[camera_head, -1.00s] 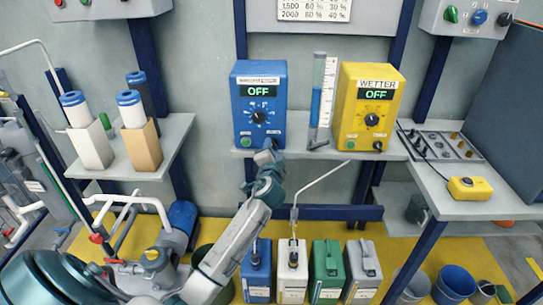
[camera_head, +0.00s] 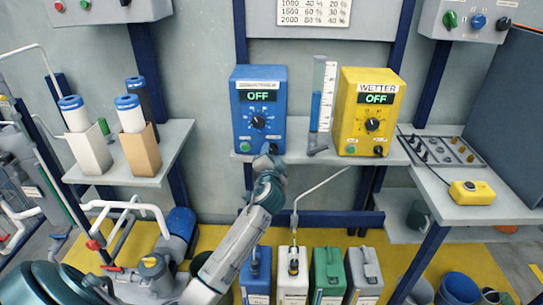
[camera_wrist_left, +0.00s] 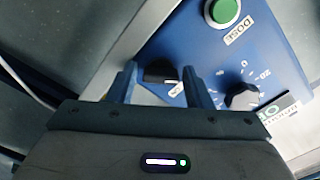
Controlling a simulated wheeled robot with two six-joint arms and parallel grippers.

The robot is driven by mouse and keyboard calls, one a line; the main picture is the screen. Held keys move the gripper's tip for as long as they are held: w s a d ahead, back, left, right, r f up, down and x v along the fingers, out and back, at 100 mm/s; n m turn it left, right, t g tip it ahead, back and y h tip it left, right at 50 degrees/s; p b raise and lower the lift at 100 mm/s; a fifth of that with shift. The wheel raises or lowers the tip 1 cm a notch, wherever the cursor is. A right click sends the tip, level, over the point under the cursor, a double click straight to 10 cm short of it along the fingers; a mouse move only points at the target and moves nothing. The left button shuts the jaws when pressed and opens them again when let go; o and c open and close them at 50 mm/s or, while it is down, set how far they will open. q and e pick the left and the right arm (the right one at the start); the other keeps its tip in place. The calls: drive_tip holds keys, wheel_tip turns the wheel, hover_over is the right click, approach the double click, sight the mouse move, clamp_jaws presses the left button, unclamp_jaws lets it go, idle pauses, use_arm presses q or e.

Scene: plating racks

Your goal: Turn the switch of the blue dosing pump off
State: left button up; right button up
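The blue dosing pump (camera_head: 258,102) stands upright on the wall shelf, and its display (camera_head: 259,96) reads OFF. It has a dark dial in the middle and a green button at its lower left. In the left wrist view its front is tilted, with the black switch (camera_wrist_left: 160,71), the green DOSE button (camera_wrist_left: 224,12) and the dial (camera_wrist_left: 242,97) visible. My left gripper (camera_head: 268,153) is at the pump's lower right corner and hides the switch in the head view. In the wrist view its fingers (camera_wrist_left: 160,80) are apart, one on each side of the switch; contact is unclear. My right gripper is out of view.
A measuring cylinder (camera_head: 322,95) with blue liquid stands close right of the pump. The yellow WETTER pump (camera_head: 367,110), also reading OFF, is beyond it. Several canisters (camera_head: 327,275) stand below the shelf. A bent white pipe (camera_head: 322,184) rises near my forearm.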

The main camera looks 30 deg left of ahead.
use_arm(q)
drive_tip(key=v, duration=1)
drive_tip(key=shift+s+d, duration=0.25)
drive_tip(key=shift+s, duration=0.05)
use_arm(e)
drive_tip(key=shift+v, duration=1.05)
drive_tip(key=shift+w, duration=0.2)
